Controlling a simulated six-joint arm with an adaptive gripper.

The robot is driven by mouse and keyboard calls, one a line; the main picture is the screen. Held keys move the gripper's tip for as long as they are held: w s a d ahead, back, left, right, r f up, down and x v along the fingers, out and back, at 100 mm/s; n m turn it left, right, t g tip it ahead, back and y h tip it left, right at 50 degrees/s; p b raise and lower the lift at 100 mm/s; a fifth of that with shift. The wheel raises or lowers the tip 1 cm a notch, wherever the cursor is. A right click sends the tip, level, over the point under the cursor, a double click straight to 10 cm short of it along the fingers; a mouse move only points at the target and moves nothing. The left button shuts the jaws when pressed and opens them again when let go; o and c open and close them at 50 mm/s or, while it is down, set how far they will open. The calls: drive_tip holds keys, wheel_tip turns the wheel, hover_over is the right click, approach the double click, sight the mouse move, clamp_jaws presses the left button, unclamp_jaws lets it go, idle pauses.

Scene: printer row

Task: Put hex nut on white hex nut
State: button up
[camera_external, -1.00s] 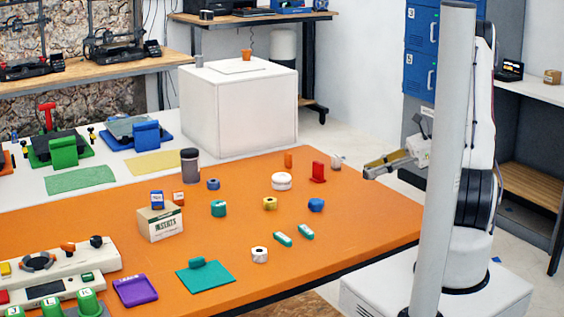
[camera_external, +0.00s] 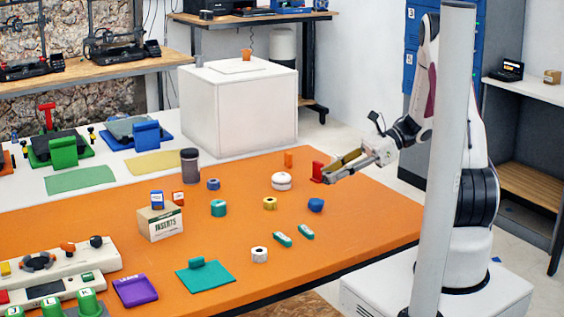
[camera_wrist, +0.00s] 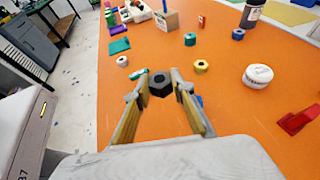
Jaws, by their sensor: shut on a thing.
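My gripper (camera_wrist: 160,88) is shut on a black hex nut (camera_wrist: 160,85), held between the fingertips in the wrist view. In the external view my gripper (camera_external: 328,179) is above the right part of the orange table; the nut is too small to make out clearly there. A white hex nut (camera_external: 259,254) with a dark hole lies flat near the table's front edge, left of and nearer the camera than my gripper. It also shows in the wrist view (camera_wrist: 122,61), beyond the fingertips to the left, apart from the held nut.
Green blocks (camera_external: 282,239) lie right of the white nut. A blue nut (camera_external: 316,204), yellow nut (camera_external: 270,203), teal nut (camera_external: 218,208), white round piece (camera_external: 281,181) and red piece (camera_external: 318,172) stand around. A teal mat (camera_external: 218,279) lies left. Orange table (camera_external: 345,235) is clear at right.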

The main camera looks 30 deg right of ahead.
drive_tip(key=s+a+r+n+g, duration=0.15)
drive_tip(key=a+n+g, duration=0.25)
drive_tip(key=a, duration=1.1)
drive_tip(key=n+g, duration=0.2)
drive_tip(key=g, duration=0.1)
hover_over(259, 254)
drive_tip(key=w+d, duration=0.2)
drive_tip(key=shift+s+d+r, duration=0.15)
drive_tip(key=shift+s, duration=0.1)
drive_tip(key=shift+f, duration=3.15)
drive_tip(key=shift+f, duration=0.15)
drive_tip(key=shift+f, duration=1.75)
